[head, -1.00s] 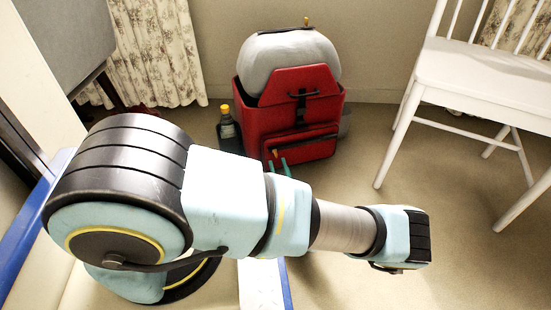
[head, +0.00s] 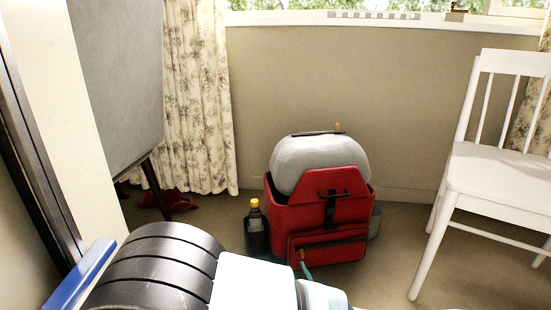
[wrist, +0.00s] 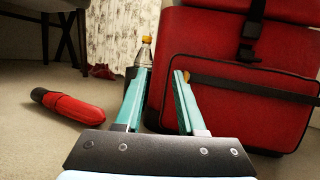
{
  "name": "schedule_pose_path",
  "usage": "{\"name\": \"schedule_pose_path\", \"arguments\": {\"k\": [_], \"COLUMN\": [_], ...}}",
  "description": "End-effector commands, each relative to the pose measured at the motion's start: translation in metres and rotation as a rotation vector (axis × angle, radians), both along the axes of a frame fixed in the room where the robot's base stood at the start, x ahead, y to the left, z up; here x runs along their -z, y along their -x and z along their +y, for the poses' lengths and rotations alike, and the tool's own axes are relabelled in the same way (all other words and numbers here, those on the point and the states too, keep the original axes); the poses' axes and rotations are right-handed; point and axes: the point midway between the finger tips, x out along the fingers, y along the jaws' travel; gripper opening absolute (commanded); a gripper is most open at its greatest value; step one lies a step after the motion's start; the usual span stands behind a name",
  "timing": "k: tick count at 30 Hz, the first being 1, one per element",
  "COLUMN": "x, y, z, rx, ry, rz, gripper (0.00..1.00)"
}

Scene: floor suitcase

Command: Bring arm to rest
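My arm fills the lower left of the head view and hides most of my gripper. In the wrist view my gripper (wrist: 162,76) has its two teal fingers apart, with nothing held between them. It is in front of the red suitcase (wrist: 240,60), close to its front pocket. In the head view the red suitcase (head: 345,208) stands upright on the floor, with a large grey rounded bundle (head: 318,165) in its open top. A thin dark item with a yellow-orange end (head: 318,132) lies on top of the bundle.
A dark bottle with a yellow cap (head: 256,232) stands left of the suitcase. A red cylinder with a dark end (wrist: 68,106) lies on the floor at left in the wrist view. A white chair (head: 495,185) stands at right, a grey panel (head: 115,70) at left.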

Motion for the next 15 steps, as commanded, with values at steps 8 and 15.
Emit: {"name": "schedule_pose_path", "arguments": {"k": [8,15], "x": [-0.069,-0.120], "y": [0.012,0.040], "z": [0.068,0.101], "rx": [-0.551,-0.957], "ry": [0.345,0.694], "rz": [0.117,0.193], "gripper": [0.39,0.39]}}
